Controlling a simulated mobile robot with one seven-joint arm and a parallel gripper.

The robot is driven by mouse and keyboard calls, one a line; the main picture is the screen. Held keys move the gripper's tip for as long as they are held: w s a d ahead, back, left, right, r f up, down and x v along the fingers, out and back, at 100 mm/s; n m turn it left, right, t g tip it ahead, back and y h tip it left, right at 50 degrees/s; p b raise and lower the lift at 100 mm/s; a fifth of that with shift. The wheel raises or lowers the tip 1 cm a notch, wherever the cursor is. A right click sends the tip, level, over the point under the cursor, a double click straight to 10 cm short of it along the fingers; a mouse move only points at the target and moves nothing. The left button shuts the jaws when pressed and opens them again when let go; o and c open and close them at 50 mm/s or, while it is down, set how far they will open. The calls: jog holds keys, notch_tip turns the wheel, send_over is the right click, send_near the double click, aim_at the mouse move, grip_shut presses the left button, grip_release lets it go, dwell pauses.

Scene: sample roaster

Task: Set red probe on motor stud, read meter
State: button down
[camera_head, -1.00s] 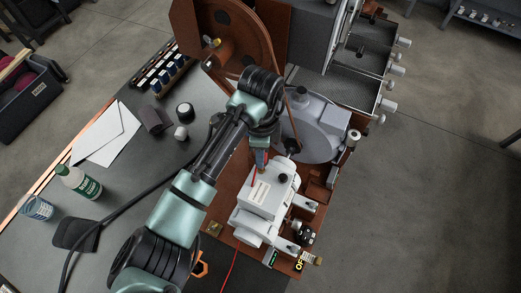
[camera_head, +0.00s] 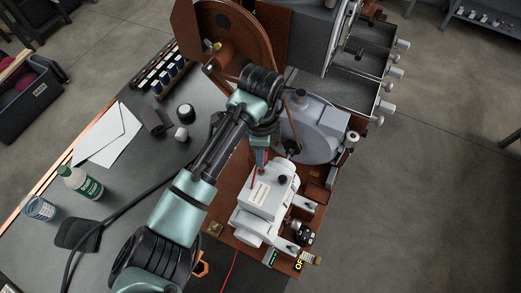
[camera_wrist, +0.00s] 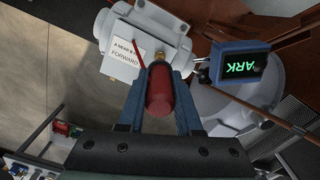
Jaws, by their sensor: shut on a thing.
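My gripper (camera_wrist: 160,100) is shut on the red probe (camera_wrist: 160,92), a thick red cylinder between its blue fingers. In the head view my gripper (camera_head: 262,158) is over the far end of the pale grey motor housing (camera_head: 262,200), mostly hidden by my arm. In the wrist view the housing (camera_wrist: 155,22) carries a label reading FORWARD. The probe's front end points at a small brass stud (camera_wrist: 158,57) on the housing; I cannot tell whether they touch. A blue-cased meter (camera_wrist: 240,68) with green characters on a dark screen is right of the probe.
A grey round blower housing (camera_head: 312,128) stands just beyond the motor. A red lead (camera_head: 230,268) runs off the near edge. The bench at left holds white sheets (camera_head: 106,135), a green bottle (camera_head: 80,184) and a can (camera_head: 38,208). Open floor lies to the right.

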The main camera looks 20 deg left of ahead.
jog(key=shift+r+p, duration=1.35)
jog(key=shift+r, duration=1.5)
